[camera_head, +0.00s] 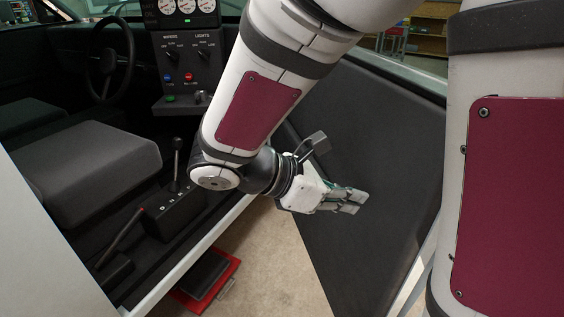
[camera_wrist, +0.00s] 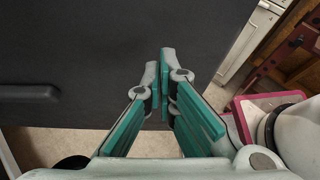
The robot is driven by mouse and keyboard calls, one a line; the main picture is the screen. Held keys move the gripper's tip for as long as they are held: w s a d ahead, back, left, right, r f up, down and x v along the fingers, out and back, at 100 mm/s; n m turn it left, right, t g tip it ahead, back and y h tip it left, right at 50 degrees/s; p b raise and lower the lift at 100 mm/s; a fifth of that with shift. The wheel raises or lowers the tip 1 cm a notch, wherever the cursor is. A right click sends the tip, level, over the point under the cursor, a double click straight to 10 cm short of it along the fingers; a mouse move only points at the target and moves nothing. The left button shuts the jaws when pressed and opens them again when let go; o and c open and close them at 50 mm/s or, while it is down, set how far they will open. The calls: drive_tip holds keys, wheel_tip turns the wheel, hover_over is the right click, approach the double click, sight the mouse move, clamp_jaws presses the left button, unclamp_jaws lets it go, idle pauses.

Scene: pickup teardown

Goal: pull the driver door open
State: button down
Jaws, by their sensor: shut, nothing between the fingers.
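The driver door (camera_head: 385,130) stands open, its dark inner panel facing the cab and a gap of floor between it and the sill. The panel also fills the upper left of the wrist view (camera_wrist: 90,45), with a dark bar-like feature (camera_wrist: 28,93) at its left. My gripper (camera_head: 357,201) is in front of the inner panel, on the cab side. Its green-padded fingers (camera_wrist: 160,72) are shut with nothing between them. I cannot tell whether the fingertips touch the panel. The door's outer side and outer handle are hidden.
The cab holds a grey seat (camera_head: 85,165), a steering wheel (camera_head: 110,62), a shift lever (camera_head: 177,160) and a switch panel (camera_head: 187,60). A red and black object (camera_head: 206,277) lies on the floor below the sill. Wooden shelving (camera_head: 432,35) stands behind.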

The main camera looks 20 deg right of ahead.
sight(380, 200)
drive_tip(key=shift+s+d+r, duration=0.1)
drive_tip(key=shift+s+d, duration=0.05)
drive_tip(key=shift+d, duration=1.4)
